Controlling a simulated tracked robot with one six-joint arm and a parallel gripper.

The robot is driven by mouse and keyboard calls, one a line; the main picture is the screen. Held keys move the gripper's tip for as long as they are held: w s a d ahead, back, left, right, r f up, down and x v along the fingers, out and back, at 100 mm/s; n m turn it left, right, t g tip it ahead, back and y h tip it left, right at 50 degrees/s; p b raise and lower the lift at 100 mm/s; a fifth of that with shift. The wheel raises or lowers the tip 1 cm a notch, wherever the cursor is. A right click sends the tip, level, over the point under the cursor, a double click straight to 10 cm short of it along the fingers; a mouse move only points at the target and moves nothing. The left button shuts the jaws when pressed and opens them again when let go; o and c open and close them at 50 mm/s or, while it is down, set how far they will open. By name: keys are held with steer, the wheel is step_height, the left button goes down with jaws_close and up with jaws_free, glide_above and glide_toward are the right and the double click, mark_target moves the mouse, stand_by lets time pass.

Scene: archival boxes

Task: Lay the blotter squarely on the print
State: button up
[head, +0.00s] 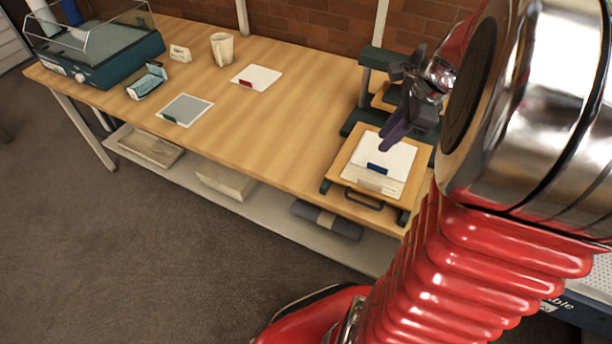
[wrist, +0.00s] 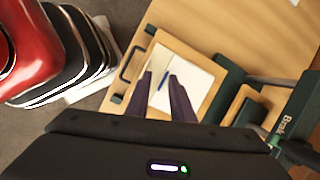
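A white sheet with a blue tab (head: 396,157) lies on a wooden tray (head: 347,168) with dark handles at the table's right end; it also shows in the wrist view (wrist: 196,82). A grey sheet with a white border and green tab (head: 187,107) lies flat near the front edge and looks like a print. Another white sheet with a red tab (head: 260,75) lies farther back. I cannot tell which white sheet is the blotter. My gripper (head: 388,143) hangs above the tray. Its purple fingers are apart and empty, with the blue tab between them in the wrist view (wrist: 162,76).
A green press stand (head: 372,57) rises behind the tray. A mug (head: 222,49), a small card (head: 180,53), a teal holder (head: 147,82) and a teal case with clear cover (head: 105,62) stand at left. The middle of the table is clear.

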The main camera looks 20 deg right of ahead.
steer(key=s+a+r+n, duration=0.2)
steer(key=a+n, duration=0.6)
steer(key=s+a+r+n+t+h, duration=0.1)
steer(key=s+a+n, duration=0.2)
steer(key=a+n, duration=0.5)
steer(key=s+a+r+n+t+h, duration=0.1)
steer(key=s+a+r+n, duration=0.1)
steer(key=a+n, duration=0.6)
steer(key=shift+s+a+r, duration=0.35)
steer(key=shift+a, duration=0.3)
